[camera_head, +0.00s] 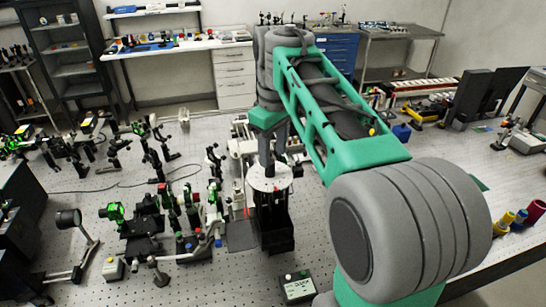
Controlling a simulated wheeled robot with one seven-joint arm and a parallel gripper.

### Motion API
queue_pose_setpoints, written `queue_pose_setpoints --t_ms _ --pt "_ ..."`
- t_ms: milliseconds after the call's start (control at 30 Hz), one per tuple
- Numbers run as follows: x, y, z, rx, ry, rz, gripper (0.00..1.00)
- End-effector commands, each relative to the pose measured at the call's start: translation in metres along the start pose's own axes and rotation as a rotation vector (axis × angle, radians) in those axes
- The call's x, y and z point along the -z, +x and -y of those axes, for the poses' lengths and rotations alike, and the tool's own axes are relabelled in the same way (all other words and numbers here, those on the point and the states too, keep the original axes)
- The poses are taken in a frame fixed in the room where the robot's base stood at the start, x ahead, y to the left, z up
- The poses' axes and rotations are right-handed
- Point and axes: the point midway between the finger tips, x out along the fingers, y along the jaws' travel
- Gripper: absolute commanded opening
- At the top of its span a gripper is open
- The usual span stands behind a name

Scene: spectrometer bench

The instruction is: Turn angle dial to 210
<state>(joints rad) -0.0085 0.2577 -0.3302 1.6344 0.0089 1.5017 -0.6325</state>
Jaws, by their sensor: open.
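A round white disc (285,183), which looks like the angle dial, tops a dark upright stage (276,235) in the middle of the bench. Its markings are too small to read, so I cannot tell its angle. My gripper (268,168) points down over the disc's back part, at the end of my grey and green arm. The jaws are open, but the fingertips are small and dark. I cannot tell whether they touch the disc or a part on it.
Optical mounts (165,210) crowd the perforated bench left of the dial. A pale instrument (240,150) stands close behind it. A small black box (297,287) with a light label lies in front. My forearm covers much of the right side.

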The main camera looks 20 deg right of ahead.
Motion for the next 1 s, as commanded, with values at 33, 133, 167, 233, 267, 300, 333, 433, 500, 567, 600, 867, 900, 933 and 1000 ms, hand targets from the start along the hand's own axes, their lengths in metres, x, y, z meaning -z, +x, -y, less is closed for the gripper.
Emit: queue_pose_setpoints --t_ms 33,133,167,233,267,300,333,433,500,567,600,867,900,933,1000 --pt "0.011 -0.005 -0.009 0.017 -0.047 0.021 0.45" --pt "0.023 -0.010 -0.017 0.040 -0.121 0.048 0.45" --pt "0.025 -0.010 -0.018 0.044 -0.134 0.053 0.45" --pt "0.027 -0.010 -0.020 0.050 -0.152 0.060 0.45" --pt "0.027 -0.010 -0.020 0.051 -0.155 0.061 0.45" --pt "0.027 -0.009 -0.021 0.051 -0.157 0.063 0.45" --pt "0.027 -0.008 -0.021 0.049 -0.156 0.063 0.45" --pt "0.027 -0.004 -0.022 0.046 -0.155 0.064 0.45" --pt "0.026 0.000 -0.022 0.045 -0.156 0.065 0.45" --pt "0.026 0.005 -0.022 0.045 -0.154 0.064 0.45" --pt "0.025 0.008 -0.022 0.046 -0.154 0.063 0.45" --pt "0.022 0.056 -0.017 0.051 -0.154 0.059 0.45" --pt "0.022 0.061 -0.017 0.050 -0.154 0.059 0.45" --pt "0.022 0.064 -0.017 0.050 -0.154 0.059 0.45" --pt "0.022 0.068 -0.016 0.050 -0.153 0.059 0.45"
